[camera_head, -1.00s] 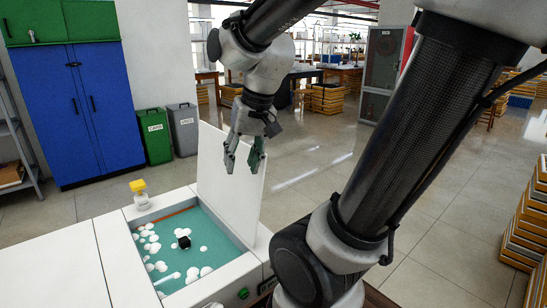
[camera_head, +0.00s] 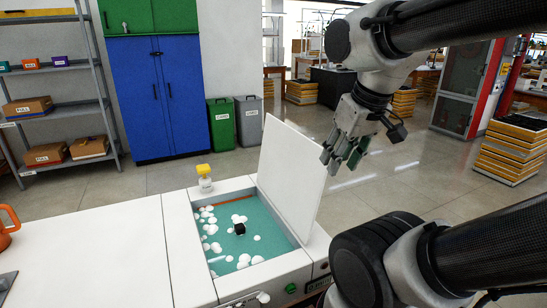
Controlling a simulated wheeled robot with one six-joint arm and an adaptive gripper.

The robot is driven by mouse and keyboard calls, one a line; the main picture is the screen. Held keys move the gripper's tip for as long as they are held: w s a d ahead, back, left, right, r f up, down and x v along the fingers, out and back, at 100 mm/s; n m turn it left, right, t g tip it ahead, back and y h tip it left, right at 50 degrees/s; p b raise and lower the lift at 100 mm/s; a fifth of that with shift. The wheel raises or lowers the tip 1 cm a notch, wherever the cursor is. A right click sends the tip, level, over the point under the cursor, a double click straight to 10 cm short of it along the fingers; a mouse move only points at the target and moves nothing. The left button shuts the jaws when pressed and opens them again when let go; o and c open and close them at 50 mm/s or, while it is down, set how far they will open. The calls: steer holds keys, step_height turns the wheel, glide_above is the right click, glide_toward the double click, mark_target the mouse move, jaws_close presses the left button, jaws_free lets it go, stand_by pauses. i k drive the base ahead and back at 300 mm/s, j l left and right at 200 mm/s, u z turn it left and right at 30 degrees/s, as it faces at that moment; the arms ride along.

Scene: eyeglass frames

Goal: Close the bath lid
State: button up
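The bath (camera_head: 276,246) is a teal basin set in a white counter, with white foam blobs and a small black block (camera_head: 239,229) in it. Its white lid (camera_head: 293,176) stands open, nearly upright, at the right side of the basin. My gripper (camera_head: 343,166) hangs just right of the lid's upper right edge, fingers pointing down. The fingers look apart with nothing between them. It appears beside the lid's outer face, and I cannot tell whether it touches it.
A bottle with a yellow cap (camera_head: 204,178) stands on the counter behind the basin. A green button (camera_head: 291,288) is on the front panel. The white counter (camera_head: 110,245) at left is mostly clear. Green (camera_head: 221,124) and grey (camera_head: 249,122) bins stand behind.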

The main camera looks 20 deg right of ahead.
mark_target(291, 172)
steer(key=l+u, duration=0.2)
steer(key=l, duration=0.45)
steer(key=k+l+u, duration=0.1)
steer(key=l+u, duration=0.15)
steer(key=l, duration=0.4)
steer(key=k+l+u, duration=0.2)
steer(key=l, duration=0.4)
steer(key=k+l+u, duration=0.15)
steer(key=l, duration=0.3)
steer(key=k+l+u, duration=0.2)
steer(key=k+l, duration=0.25)
steer(key=k, duration=0.2)
steer(key=i+j+z, duration=0.4)
steer(key=i+j, duration=0.35)
steer(key=i, duration=0.05)
